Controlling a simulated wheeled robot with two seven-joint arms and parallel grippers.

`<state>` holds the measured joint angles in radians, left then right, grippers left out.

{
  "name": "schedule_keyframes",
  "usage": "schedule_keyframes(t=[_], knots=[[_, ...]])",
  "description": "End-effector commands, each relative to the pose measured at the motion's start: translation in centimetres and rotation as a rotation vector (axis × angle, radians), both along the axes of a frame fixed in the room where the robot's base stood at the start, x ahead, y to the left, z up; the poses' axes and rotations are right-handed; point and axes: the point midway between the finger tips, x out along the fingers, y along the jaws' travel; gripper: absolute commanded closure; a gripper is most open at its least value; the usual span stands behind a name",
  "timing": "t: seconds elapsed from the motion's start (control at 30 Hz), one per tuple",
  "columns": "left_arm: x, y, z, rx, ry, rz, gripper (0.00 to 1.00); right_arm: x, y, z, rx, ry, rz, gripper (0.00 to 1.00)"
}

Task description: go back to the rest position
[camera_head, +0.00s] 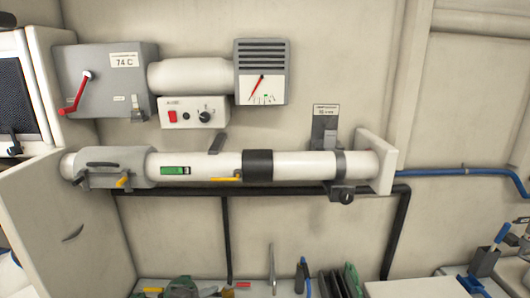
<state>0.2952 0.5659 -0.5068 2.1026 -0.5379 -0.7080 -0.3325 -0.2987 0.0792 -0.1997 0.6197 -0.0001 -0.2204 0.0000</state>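Neither of my grippers can be made out in the head view. The view faces a beige wall with a long white horizontal pipe (215,165). A grey clamp-like cover (115,158) sits around its left part and a black band (257,165) around its middle. Above it are a grey box (100,95) with a red lever (74,98), a gauge (262,72) with a red needle, and a small white control box (190,113) with a red switch and a black knob.
A beige panel (60,225) stands at the left. Several tools and dark upright items (340,281) lie along the bottom edge. A blue hose (450,172) runs right from the pipe's end bracket (376,160). A dark holder (484,262) with a blue-handled item stands lower right.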

Motion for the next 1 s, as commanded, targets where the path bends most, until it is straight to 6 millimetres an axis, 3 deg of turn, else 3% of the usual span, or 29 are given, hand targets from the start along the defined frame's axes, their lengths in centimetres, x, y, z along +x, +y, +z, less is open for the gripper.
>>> schedule_keyframes(t=[0.07, 0.33, 0.5, 0.73, 0.8, 1.0], knots=[[-2.9, 0.4, -2.4, -0.118, 0.131, 0.175, 0.67, -0.1, 0.0, 0.0, 0.0, 0.001, 0.0, 0.63], [-14.1, 5.9, -9.6, -0.385, 0.588, 0.794, 0.67, -0.1, 0.0, 0.0, 0.0, 0.001, 0.0, 0.63], [-20.5, 8.2, -12.1, -0.454, 0.785, 1.052, 0.67, -0.1, 0.0, 0.0, 0.0, 0.001, 0.0, 0.63], [-28.0, 10.1, -13.9, -0.504, 0.983, 1.32, 0.67, -0.1, -0.1, 0.0, 0.0, 0.001, 0.001, 0.63], [-29.6, 10.5, -14.6, -0.51, 1.029, 1.384, 0.67, -0.1, -0.1, -0.2, 0.0, 0.001, 0.001, 0.63], [-27.9, 10.2, -22.1, -0.488, 1.038, 1.377, 0.67, -0.2, -0.1, -2.0, -0.001, 0.002, 0.001, 0.63]])
